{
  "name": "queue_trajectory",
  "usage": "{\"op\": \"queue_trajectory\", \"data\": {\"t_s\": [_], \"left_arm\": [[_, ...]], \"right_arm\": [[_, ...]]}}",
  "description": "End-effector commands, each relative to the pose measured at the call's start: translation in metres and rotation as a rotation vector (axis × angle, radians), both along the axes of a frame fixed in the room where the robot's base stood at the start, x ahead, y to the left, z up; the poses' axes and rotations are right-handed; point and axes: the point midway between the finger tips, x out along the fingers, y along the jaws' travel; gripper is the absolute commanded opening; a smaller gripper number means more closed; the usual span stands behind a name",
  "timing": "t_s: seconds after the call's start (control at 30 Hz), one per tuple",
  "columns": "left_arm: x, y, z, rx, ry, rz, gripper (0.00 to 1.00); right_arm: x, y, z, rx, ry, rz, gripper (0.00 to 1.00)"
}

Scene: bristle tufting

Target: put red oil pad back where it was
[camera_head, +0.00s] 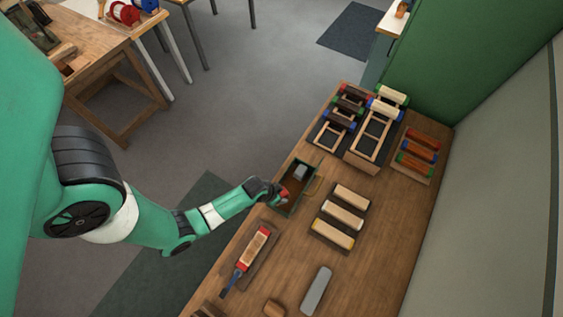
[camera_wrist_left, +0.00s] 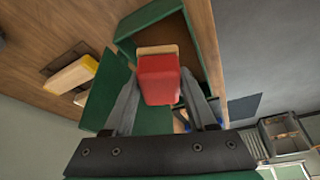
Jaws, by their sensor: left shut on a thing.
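My left gripper (camera_head: 281,194) is shut on the red oil pad (camera_wrist_left: 159,80), a red block with a tan strip along its far edge. In the left wrist view the pad sits between the two fingers (camera_wrist_left: 163,98). In the head view the gripper is at the near end of an open green box (camera_head: 308,197) on the wooden bench, and only a little red (camera_head: 284,191) shows beside it. The box also shows behind the pad in the left wrist view (camera_wrist_left: 148,18). I cannot tell whether the pad touches the box. My right gripper is not in view.
A grey block (camera_head: 300,172) lies in the box. Several cream-topped brushes (camera_head: 343,216) lie to its right. A red-ended brush with a handle (camera_head: 252,249) and a grey oblong piece (camera_head: 316,290) lie nearer. Racks of coloured blocks (camera_head: 369,137) stand at the far end.

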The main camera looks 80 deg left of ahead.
Motion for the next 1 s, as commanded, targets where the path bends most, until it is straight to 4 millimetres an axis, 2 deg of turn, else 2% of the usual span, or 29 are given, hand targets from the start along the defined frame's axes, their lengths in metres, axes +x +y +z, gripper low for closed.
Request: {"op": "queue_trajectory", "data": {"t_s": [0.17, 0.23, 0.4, 0.67, 1.0], "left_arm": [[0.004, 0.001, -0.004, 0.001, -0.001, -0.001, 0.05], [0.01, 0.003, -0.013, 0.001, -0.002, -0.001, 0.05], [0.008, 0.003, -0.038, 0.0, 0.0, -0.001, 0.05], [0.008, 0.003, -0.038, 0.001, -0.002, -0.001, 0.05], [0.008, 0.003, -0.049, 0.001, -0.002, -0.001, 0.05]], "right_arm": [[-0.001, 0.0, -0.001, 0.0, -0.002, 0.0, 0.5], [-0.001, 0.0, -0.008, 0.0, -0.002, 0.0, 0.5], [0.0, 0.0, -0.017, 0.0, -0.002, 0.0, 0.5], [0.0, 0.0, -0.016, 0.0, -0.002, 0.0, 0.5], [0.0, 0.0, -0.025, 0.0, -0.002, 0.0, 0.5]]}}
